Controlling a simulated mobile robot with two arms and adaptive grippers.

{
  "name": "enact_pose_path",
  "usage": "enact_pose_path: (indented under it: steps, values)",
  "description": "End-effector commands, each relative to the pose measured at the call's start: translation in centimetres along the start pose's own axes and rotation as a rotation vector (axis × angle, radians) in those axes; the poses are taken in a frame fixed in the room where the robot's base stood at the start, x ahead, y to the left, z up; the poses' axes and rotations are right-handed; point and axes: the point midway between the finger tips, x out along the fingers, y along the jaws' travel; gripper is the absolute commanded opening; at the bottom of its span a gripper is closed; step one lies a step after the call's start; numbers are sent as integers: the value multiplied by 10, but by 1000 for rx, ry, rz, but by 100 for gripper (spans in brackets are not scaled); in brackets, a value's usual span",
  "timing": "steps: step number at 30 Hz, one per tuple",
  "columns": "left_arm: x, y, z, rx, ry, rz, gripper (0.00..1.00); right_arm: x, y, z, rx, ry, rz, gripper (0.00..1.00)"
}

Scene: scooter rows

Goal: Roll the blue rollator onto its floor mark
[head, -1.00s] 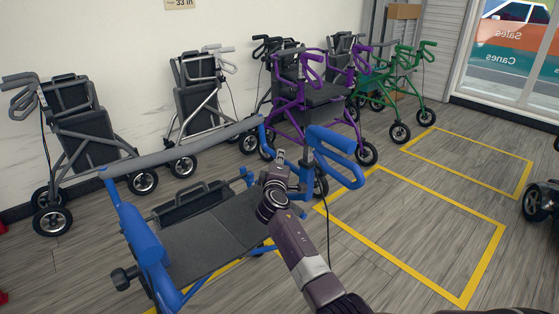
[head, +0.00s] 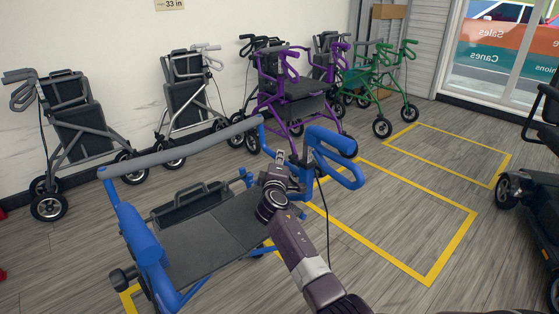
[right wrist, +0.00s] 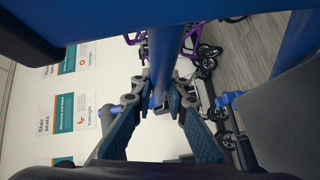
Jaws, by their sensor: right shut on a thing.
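The blue rollator (head: 149,247) stands close in front of me, with its dark seat (head: 200,232) and grey back bar in the head view. My right gripper (head: 281,160) is at its right-hand side, near the blue handle (head: 338,160). In the right wrist view the fingers (right wrist: 160,100) are shut around a blue tube (right wrist: 160,55). A yellow floor outline (head: 452,247) lies to the right of the rollator. Another yellow line (head: 128,298) shows partly beneath the rollator, mostly hidden. Which outline is its mark I cannot tell. My left gripper is not in view.
Grey (head: 82,130), white-framed (head: 190,95), purple (head: 292,90) and green (head: 385,85) rollators stand along the wall. A further empty yellow outline (head: 503,164) lies at the right. A dark scooter (head: 540,190) stands at the right edge. The floor between is clear.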

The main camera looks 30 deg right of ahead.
Motion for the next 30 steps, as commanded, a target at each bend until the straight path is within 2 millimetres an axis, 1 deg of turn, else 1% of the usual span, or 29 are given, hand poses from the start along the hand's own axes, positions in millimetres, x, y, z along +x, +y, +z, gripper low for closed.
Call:
enact_pose_path:
  steps: [9,10,14,15,25,30]
  values:
    - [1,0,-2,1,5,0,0,0,-1,-1,0,3,-1,0]
    - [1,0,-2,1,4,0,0,0,-1,-1,0,3,-1,16]
    - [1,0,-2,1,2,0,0,0,0,-1,0,2,-1,30]
    - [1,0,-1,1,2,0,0,0,0,-1,0,2,0,32]
    - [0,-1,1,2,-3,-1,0,-2,0,0,0,2,0,32]
    - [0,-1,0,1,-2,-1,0,-17,-1,0,0,2,0,32]
